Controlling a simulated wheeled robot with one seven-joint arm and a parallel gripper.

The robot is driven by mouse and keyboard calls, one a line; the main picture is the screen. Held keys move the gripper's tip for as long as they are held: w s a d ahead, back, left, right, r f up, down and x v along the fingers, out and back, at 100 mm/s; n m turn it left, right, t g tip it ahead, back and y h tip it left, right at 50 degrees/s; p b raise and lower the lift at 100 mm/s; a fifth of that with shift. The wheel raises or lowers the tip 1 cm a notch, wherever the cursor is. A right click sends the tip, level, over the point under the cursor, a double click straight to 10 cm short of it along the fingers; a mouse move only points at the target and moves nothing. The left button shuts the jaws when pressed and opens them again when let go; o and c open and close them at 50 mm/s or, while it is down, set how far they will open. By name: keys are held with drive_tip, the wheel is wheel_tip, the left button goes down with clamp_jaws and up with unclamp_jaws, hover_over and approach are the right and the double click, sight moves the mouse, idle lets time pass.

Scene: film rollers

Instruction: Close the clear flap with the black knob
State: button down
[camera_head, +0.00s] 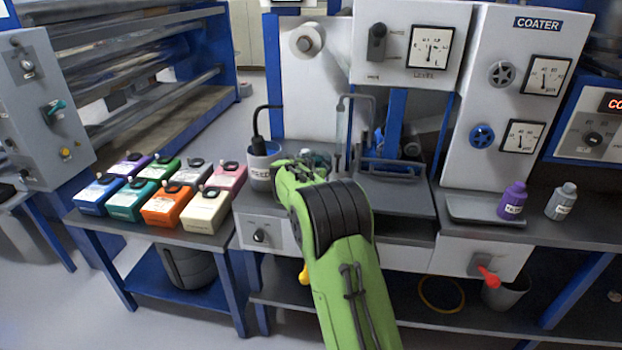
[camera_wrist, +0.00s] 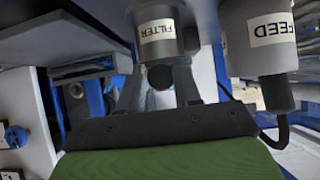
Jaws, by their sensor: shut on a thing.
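In the wrist view, which is upside down, my gripper (camera_wrist: 160,88) has its two grey fingers closed in on a small round black knob (camera_wrist: 160,77). The knob sits between the fingers, in front of a grey cup labelled FILTER (camera_wrist: 160,35). I cannot make out the clear flap itself; its angle cannot be told. In the head view my green arm reaches over the bench front to the coater, and its wrist hides the knob and most of the area around it.
A grey FEED cup (camera_head: 264,168) with a black hose stands close left of my wrist; it also shows in the wrist view (camera_wrist: 258,40). Several coloured boxes (camera_head: 170,205) fill the left table.

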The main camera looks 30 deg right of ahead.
drive_tip(key=shift+s+a+f, duration=0.15)
drive_tip(key=shift+f, duration=0.7)
drive_tip(key=c, duration=1.1)
unclamp_jaws()
drive_tip(key=shift+o, duration=0.2)
drive_tip(key=shift+w, duration=0.2)
drive_tip(key=p+v, duration=0.2)
drive_tip(key=v, duration=1.3)
drive_tip(key=shift+r, duration=0.5)
drive_tip(key=shift+s, duration=0.2)
